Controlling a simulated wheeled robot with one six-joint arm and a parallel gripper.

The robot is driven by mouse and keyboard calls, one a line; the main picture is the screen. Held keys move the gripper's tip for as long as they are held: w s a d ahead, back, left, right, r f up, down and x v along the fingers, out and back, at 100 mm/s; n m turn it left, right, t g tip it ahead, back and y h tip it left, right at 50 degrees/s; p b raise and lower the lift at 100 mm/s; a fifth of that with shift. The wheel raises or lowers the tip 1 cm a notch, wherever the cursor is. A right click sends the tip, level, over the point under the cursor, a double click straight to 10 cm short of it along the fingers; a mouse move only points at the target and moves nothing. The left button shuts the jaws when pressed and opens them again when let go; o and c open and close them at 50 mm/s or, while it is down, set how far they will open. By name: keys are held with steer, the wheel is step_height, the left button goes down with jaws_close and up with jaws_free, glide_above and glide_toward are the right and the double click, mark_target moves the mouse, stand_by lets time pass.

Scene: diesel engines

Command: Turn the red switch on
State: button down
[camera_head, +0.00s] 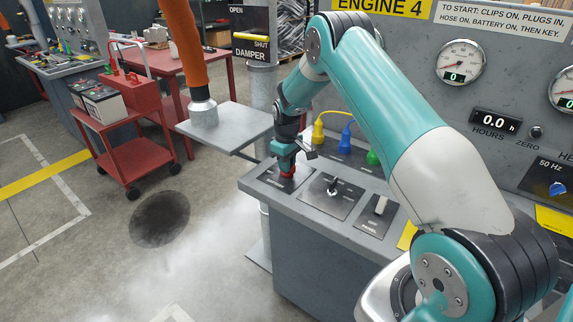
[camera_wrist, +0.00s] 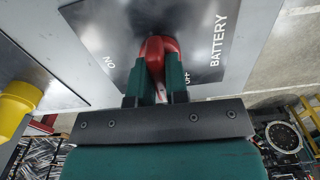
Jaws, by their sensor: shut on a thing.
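The red switch (camera_head: 287,173) sits on a dark plate at the left end of the grey console. It also shows in the wrist view (camera_wrist: 158,46), on a plate marked BATTERY, with ON to its left and OFF at its lower right, partly covered by a finger. My gripper (camera_head: 286,161) reaches down onto it from above. In the wrist view my gripper (camera_wrist: 157,78) has its two green fingers on either side of the red handle, shut on it. The fingers hide part of the handle, so I cannot tell exactly which mark it points to.
A black-handled selector (camera_head: 334,187) and a white lever (camera_head: 380,205) stand to the right on the console (camera_head: 300,215). Yellow (camera_head: 318,133), blue (camera_head: 345,138) and green (camera_head: 373,157) plugs stand behind. A grey shelf (camera_head: 228,128) is at left, near a red cart (camera_head: 120,145).

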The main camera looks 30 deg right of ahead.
steer(key=m+b, duration=0.2)
steer(key=m, duration=0.2)
steer(key=shift+f, duration=0.1)
steer(key=m+b, duration=0.1)
steer(key=m, duration=0.3)
steer(key=shift+m, duration=0.3)
steer(key=m+b, duration=0.1)
steer(key=m, duration=0.3)
steer(key=shift+m, duration=0.3)
steer(key=shift+m+b, duration=0.35)
steer(key=shift+m, duration=1.95)
steer(key=c, duration=1.1)
jaws_free()
steer(key=shift+r, duration=0.25)
